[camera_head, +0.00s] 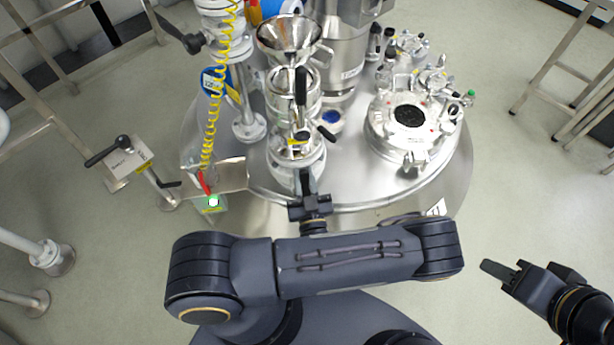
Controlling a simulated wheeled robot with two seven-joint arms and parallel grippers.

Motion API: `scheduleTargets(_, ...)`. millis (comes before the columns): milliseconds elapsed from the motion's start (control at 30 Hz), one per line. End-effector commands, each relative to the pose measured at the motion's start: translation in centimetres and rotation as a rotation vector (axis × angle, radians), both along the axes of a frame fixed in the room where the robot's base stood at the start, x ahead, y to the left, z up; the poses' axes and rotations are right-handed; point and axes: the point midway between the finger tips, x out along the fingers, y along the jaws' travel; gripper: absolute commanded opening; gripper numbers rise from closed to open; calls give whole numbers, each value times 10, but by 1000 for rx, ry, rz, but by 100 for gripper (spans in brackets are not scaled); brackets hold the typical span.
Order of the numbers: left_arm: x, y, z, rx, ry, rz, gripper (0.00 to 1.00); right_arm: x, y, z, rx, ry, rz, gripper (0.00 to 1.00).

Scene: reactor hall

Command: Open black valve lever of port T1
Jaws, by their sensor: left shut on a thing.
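A steel and glass column (297,120) with a funnel on top stands on the round steel table, with black levers on it. One black lever (301,86) stands upright high on the column and another (326,132) slants at its right side. My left gripper (306,180) is at the column's foot, its fingers pointing away from me. It is shut on what looks like a black valve lever, mostly hidden by the fingers. The port label T1 cannot be read. My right gripper (499,272) is over the floor at the lower right, apart from everything; its finger gap is unclear.
The round steel table (350,190) also bears a lidded vessel (412,120) at the right and a tall steel container (343,60) behind. A yellow coiled hose (212,110) hangs at the left. A railing stands at the far left.

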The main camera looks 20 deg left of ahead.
Motion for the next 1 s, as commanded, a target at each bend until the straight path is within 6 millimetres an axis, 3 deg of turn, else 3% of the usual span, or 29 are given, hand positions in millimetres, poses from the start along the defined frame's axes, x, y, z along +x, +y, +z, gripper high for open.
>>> scheduleTargets(467,0,-1,-1,10,9,-5,0,0,0,0,0,0,0,36)
scheduleTargets(500,0,-1,-1,9,10,-6,27,0,0,0,0,0,0,36)
scheduleTargets(633,0,-1,-1,9,9,-4,44,0,0,0,0,0,0,36)
scheduleTargets(1000,0,0,-1,8,7,-2,44,0,0,0,0,0,0,36)
